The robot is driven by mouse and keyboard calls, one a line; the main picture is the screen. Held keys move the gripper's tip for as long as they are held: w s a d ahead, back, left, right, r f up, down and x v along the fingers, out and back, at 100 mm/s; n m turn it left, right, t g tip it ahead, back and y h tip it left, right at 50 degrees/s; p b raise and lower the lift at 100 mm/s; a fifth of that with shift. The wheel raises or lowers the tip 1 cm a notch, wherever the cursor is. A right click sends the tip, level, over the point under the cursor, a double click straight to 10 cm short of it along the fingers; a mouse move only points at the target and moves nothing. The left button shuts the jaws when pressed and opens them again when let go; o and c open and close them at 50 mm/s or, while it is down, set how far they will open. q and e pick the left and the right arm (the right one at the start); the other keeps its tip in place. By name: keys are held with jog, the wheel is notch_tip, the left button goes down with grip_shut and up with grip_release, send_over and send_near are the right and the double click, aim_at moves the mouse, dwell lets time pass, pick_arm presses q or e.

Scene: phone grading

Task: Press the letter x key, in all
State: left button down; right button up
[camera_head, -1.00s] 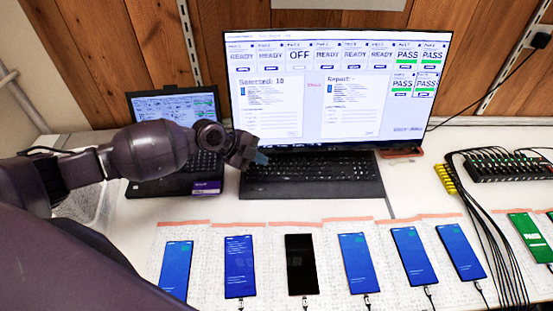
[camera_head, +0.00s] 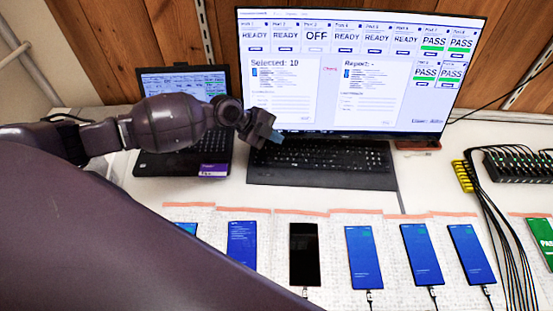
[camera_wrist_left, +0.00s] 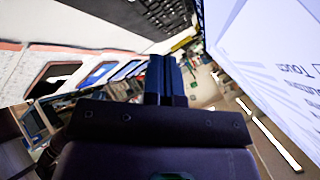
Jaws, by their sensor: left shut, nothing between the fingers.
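The black keyboard (camera_head: 330,168) lies in front of the large monitor in the head view. Its single letters are too small to read, so I cannot pick out the x key. My left gripper (camera_head: 276,136) is shut and empty, over the keyboard's far left part near the monitor's lower edge. I cannot tell whether its tip touches a key. In the left wrist view the shut fingers (camera_wrist_left: 166,80) point away, with the keyboard (camera_wrist_left: 150,14) at the top and the monitor (camera_wrist_left: 265,50) on the right. My right gripper is not in view.
The monitor (camera_head: 345,75) shows port tiles, "Selected: 10" and "Report". A laptop (camera_head: 185,150) stands to the left, partly behind my left arm. Several phones (camera_head: 363,258) lie on mats along the front. A hub (camera_head: 520,165) with black cables stands right.

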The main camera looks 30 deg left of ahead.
aim_at(276, 159)
pick_arm(q)
jog(key=f+b, duration=0.1)
jog(key=f, duration=0.1)
jog(key=f+b, duration=0.1)
jog(key=f, duration=0.1)
jog(key=f+b, duration=0.1)
jog(key=f, duration=0.2)
jog(key=shift+w+a+f+b, duration=0.1)
jog(key=shift+w+b, duration=0.2)
jog(key=shift+b, duration=0.05)
jog(key=shift+f, duration=0.25)
jog(key=shift+w+f+b, duration=0.1)
jog(key=shift+f+b, duration=0.05)
jog(key=shift+b, duration=0.2)
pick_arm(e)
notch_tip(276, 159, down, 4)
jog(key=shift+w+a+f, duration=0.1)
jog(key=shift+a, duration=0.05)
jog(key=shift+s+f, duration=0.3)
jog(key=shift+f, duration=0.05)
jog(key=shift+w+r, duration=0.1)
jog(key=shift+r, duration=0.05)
